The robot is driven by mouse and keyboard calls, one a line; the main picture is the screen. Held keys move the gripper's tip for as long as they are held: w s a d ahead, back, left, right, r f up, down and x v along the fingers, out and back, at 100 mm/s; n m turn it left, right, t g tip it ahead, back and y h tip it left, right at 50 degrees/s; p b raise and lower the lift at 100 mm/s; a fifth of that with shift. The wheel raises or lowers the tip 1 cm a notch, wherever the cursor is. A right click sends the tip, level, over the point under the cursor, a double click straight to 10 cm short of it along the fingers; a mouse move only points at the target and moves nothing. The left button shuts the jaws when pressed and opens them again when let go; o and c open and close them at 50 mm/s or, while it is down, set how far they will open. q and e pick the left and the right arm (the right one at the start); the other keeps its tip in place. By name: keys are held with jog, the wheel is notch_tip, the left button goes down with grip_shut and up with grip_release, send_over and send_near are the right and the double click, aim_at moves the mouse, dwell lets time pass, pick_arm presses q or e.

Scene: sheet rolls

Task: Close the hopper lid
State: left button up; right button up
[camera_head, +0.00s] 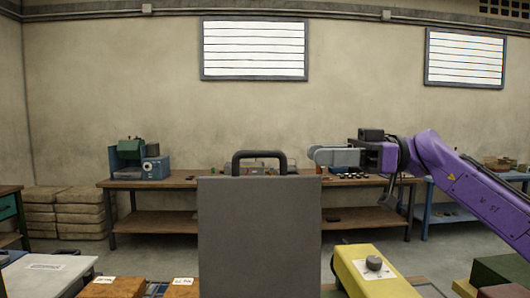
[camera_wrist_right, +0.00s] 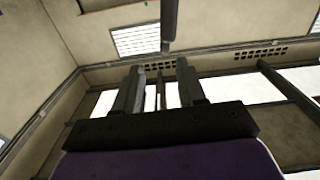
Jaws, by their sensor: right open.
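The hopper lid (camera_head: 260,235) is a flat grey panel standing upright in the middle foreground of the head view. A black loop handle (camera_head: 260,154) rises from its top edge. The hopper body below is hidden. My right gripper (camera_head: 318,155) comes in from the right on the purple arm, its fingers pointing left. In the picture it is just right of the handle, apart from it; the depth between them is hard to judge. In the right wrist view its two dark fingers (camera_wrist_right: 160,75) are apart with nothing between them. My left gripper does not show.
A long wooden workbench (camera_head: 190,183) with a blue-green machine (camera_head: 140,160) and small parts runs along the back wall. A yellow box (camera_head: 373,275) with a grey knob stands right of the lid. A white-topped box (camera_head: 45,272) is at left. Sacks (camera_head: 65,212) are stacked behind.

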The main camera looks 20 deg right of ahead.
aim_at(272, 155)
jog(key=x, duration=0.3)
jog(key=p+x, duration=0.1)
jog(key=x, duration=0.2)
jog(key=p+x, duration=0.1)
jog(key=x, duration=0.2)
jog(key=shift+s+a, duration=0.2)
jog(key=shift+a, duration=0.25)
jog(key=shift+s, duration=0.1)
grip_shut()
